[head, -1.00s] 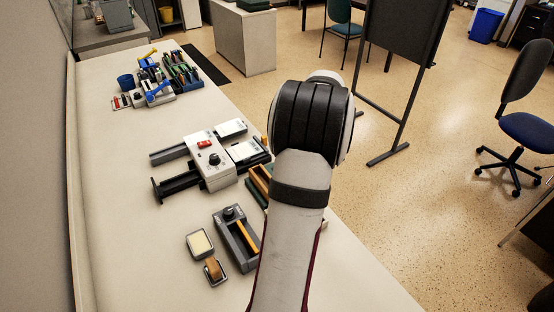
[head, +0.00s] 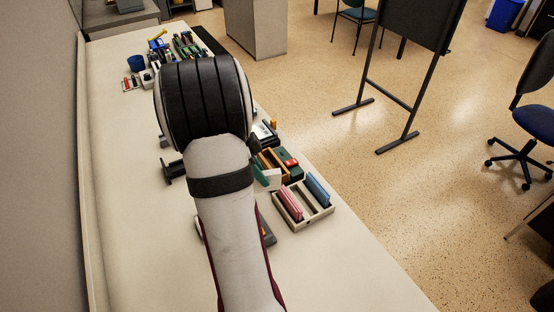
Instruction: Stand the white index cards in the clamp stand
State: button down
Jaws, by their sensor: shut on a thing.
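My arm fills the middle of the picture, and its wrist hides my gripper and whatever it holds. A small white piece (head: 270,179), perhaps white index cards, shows just right of the arm, beside a green item (head: 259,172). I cannot tell whether it lies loose. I cannot tell for sure which thing is the clamp stand. A dark grey holder with a knob, which may be it, is mostly behind the arm, and only its end (head: 267,232) shows.
A pale divided rack (head: 297,222) holds pink cards (head: 289,204) and blue cards (head: 318,190) near the right table edge. A box with orange and green parts and a red-topped item (head: 290,162) stand behind it. Pens and a blue cup (head: 136,63) are at the far end. The left table is clear.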

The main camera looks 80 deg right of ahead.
jog(key=w+a+m+y, duration=0.2)
jog(key=a+m+y, duration=0.4)
jog(key=m, duration=0.9)
jog(key=shift+t+h, duration=0.3)
jog(key=shift+t, duration=0.1)
jog(key=shift+a+f, duration=0.15)
jog(key=shift+f, duration=2.25)
jog(key=shift+a+f, duration=0.1)
jog(key=shift+f, duration=2.25)
jog(key=shift+a+f, duration=0.1)
jog(key=shift+f, duration=0.1)
jog(key=c, duration=0.8)
grip_release()
jog(key=shift+c, duration=0.2)
jog(key=shift+o, duration=0.8)
jog(key=shift+r, duration=0.15)
notch_tip(320, 180, up, 9)
